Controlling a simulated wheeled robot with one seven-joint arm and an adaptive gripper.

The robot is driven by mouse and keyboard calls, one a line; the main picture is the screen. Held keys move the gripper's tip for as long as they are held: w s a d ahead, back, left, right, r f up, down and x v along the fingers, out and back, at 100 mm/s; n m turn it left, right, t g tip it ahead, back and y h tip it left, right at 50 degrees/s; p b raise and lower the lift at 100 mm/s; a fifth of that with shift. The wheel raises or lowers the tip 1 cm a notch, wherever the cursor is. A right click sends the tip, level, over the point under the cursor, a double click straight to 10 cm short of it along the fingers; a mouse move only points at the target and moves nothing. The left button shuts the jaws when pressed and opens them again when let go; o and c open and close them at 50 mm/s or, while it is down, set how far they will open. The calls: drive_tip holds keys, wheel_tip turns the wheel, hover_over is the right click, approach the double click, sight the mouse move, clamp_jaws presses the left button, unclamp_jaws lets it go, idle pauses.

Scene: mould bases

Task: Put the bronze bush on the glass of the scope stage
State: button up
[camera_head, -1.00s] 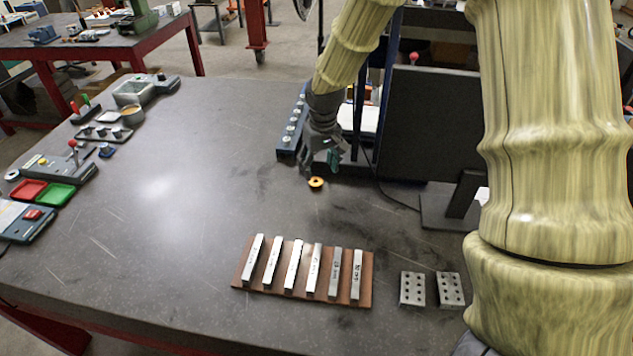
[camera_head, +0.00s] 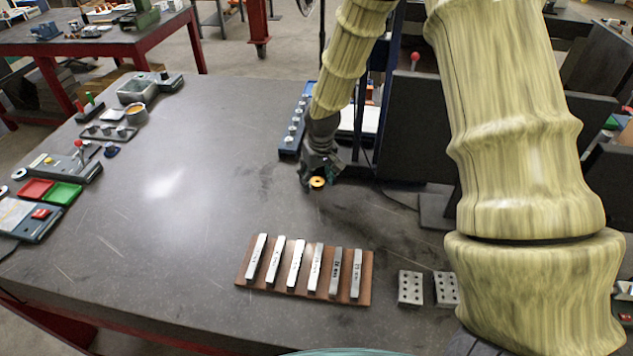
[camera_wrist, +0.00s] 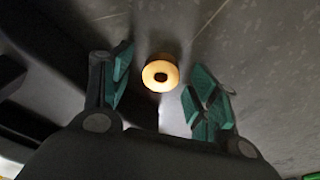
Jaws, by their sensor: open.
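The bronze bush (camera_head: 317,183) is a small orange-gold ring with a dark hole. It lies on the dark bench below my gripper. In the wrist view the bush (camera_wrist: 160,76) shows end-on between the fingers, near their tips. My gripper (camera_head: 319,180) is low over the bench at the bush. In the wrist view my gripper (camera_wrist: 158,80) is open, with a green-padded finger on each side and a gap between each finger and the bush. I cannot make out the scope stage or its glass for certain in these frames.
A brown board (camera_head: 362,287) with several steel bars lies in front. Two drilled blocks (camera_head: 411,288) lie right of it. A blue rack (camera_head: 290,146) stands just behind my gripper. Red (camera_head: 36,189) and green trays sit at the left edge. The bench middle is clear.

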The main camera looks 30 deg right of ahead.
clamp_jaws()
idle(0.3)
drive_tip(key=shift+r, duration=0.15)
